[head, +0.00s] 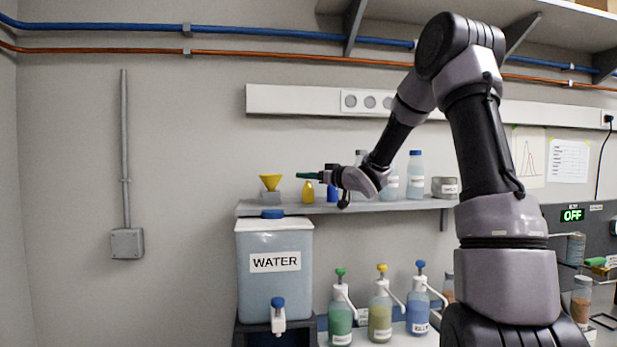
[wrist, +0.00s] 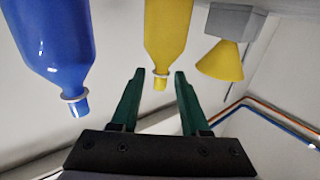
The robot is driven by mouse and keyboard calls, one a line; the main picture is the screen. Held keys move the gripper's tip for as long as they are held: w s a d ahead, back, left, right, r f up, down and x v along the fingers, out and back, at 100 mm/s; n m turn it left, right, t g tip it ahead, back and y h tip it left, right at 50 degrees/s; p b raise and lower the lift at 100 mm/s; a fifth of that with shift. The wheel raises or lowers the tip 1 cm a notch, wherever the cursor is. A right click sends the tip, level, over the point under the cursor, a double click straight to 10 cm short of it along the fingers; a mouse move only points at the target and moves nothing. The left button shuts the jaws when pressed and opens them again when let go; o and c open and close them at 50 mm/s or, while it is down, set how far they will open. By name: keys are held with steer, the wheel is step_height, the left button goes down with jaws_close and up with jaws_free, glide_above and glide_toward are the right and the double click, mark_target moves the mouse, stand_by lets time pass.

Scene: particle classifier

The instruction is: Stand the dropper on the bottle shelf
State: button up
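A small yellow dropper bottle (head: 308,191) stands upright on the bottle shelf (head: 360,208). In the wrist view, which is upside down, the yellow dropper (wrist: 167,30) has its narrow tip between my fingertips. A similar blue dropper (head: 332,194) stands just to its right; in the wrist view the blue dropper (wrist: 50,42) is at the left. The frames do not show which of them the task means. My gripper (head: 309,176), with green fingers, is level above the shelf and points left. In the wrist view my gripper (wrist: 160,72) is open and grips nothing.
A yellow funnel (head: 270,181) in a grey holder stands at the shelf's left end. Labelled bottles (head: 415,175) and a grey jar (head: 444,187) stand to the right. Below are a water tank (head: 273,290) and several pump bottles (head: 380,312).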

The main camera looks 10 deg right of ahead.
steer(key=shift+d+r, duration=0.1)
steer(key=shift+r, duration=0.05)
steer(key=s+d+r+m+g+h, duration=0.1)
steer(key=s+d+m+h, duration=0.3)
steer(key=s+d+h, duration=0.45)
steer(key=s+d+r+m+h, duration=0.25)
steer(key=s+d+m, duration=0.2)
steer(key=s, duration=0.75)
steer(key=s+a+f+m+g+y, duration=0.1)
steer(key=s+a+f+g, duration=0.2)
steer(key=s, duration=0.7)
steer(key=s+a+f+m+g+y, duration=0.1)
steer(key=s+a+f+g, duration=0.2)
steer(key=s, duration=0.8)
steer(key=shift+a+f+m+g+y, duration=0.15)
steer(key=shift+f+m+g+y, duration=0.25)
steer(key=shift+f, duration=0.1)
